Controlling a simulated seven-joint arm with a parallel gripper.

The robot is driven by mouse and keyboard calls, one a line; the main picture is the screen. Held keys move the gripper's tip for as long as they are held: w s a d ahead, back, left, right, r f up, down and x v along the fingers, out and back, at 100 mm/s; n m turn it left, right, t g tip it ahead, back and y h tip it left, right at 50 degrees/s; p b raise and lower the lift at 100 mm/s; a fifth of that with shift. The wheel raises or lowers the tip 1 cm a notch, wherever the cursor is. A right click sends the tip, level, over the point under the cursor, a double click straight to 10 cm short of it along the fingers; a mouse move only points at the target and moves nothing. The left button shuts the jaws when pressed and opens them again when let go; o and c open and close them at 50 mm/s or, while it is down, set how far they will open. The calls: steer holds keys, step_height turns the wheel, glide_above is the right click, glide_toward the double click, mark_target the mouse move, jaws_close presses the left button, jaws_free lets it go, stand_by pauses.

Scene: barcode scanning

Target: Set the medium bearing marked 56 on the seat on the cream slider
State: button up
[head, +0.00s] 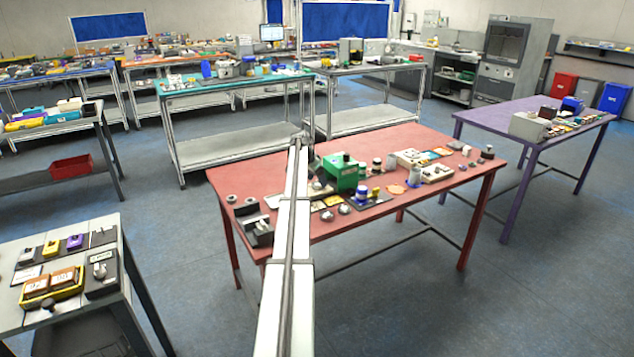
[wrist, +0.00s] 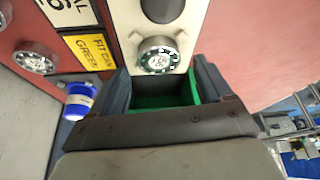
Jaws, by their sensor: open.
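In the wrist view a round metal bearing (wrist: 157,59) with a dark face sits on a cream strip (wrist: 176,38), which looks like the slider. Its mark looks like 56 but is small and turned. My gripper (wrist: 161,67) is open, with one dark finger on each side of the bearing's near edge; I cannot tell whether they touch it. The seat cannot be made out. In the head view I cannot make out my gripper or the bearing.
A yellow card (wrist: 90,51), a white card (wrist: 68,10) and a blue-and-white container (wrist: 79,100) lie left of my gripper. The red table (head: 395,228) holds a green box (head: 341,172) and several small parts.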

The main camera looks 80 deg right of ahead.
steer(key=v, duration=1)
steer(key=shift+r, duration=0.2)
